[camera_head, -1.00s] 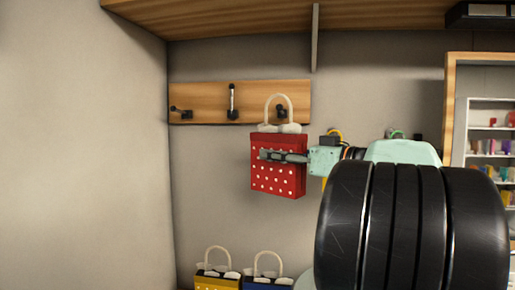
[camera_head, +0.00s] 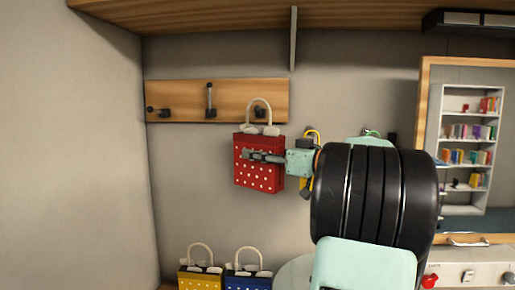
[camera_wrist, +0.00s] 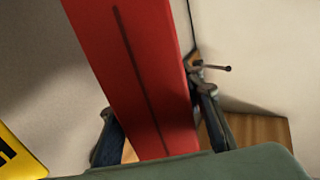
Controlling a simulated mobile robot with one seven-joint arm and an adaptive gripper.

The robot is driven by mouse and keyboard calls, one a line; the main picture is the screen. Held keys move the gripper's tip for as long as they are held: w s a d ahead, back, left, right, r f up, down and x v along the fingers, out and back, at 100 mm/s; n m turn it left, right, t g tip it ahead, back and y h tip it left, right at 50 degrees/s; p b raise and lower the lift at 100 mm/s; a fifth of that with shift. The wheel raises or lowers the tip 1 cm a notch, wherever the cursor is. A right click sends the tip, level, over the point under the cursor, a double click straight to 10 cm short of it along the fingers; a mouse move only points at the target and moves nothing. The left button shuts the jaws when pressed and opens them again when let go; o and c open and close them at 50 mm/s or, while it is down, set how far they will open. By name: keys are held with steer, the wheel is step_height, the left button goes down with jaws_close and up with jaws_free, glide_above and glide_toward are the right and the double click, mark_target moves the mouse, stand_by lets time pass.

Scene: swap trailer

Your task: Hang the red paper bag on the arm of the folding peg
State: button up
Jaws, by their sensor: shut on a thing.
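The red paper bag (camera_head: 259,177), with white dots and a pale looped handle (camera_head: 258,100), is upright in front of the wall. My gripper (camera_head: 263,156) is shut on the bag's body from the right. In the wrist view the red bag (camera_wrist: 140,60) is between the two fingers (camera_wrist: 155,112). A wooden board (camera_head: 182,95) on the wall carries dark pegs. The left peg (camera_head: 157,111) has an arm pointing left; the middle peg (camera_head: 210,100) has an upright arm. The right peg (camera_head: 261,112) is partly behind the handle; whether they touch is unclear.
A yellow bag (camera_head: 200,281) and a blue bag (camera_head: 247,284) stand below. A wooden shelf (camera_head: 190,18) with a bracket (camera_head: 293,40) is above. A wood-framed opening (camera_head: 424,95) is at the right. The wall left of the red bag is clear.

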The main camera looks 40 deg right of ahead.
steer(key=shift+w+d+f+p, duration=0.4)
steer(key=shift+w+d, duration=0.35)
steer(key=shift+w+d+f+b, duration=0.3)
steer(key=shift+f+b, duration=0.3)
steer(key=shift+b, duration=0.6)
steer(key=shift+f+b, duration=0.1)
steer(key=shift+b, duration=0.3)
steer(key=o, duration=1.3)
steer(key=shift+o, duration=0.2)
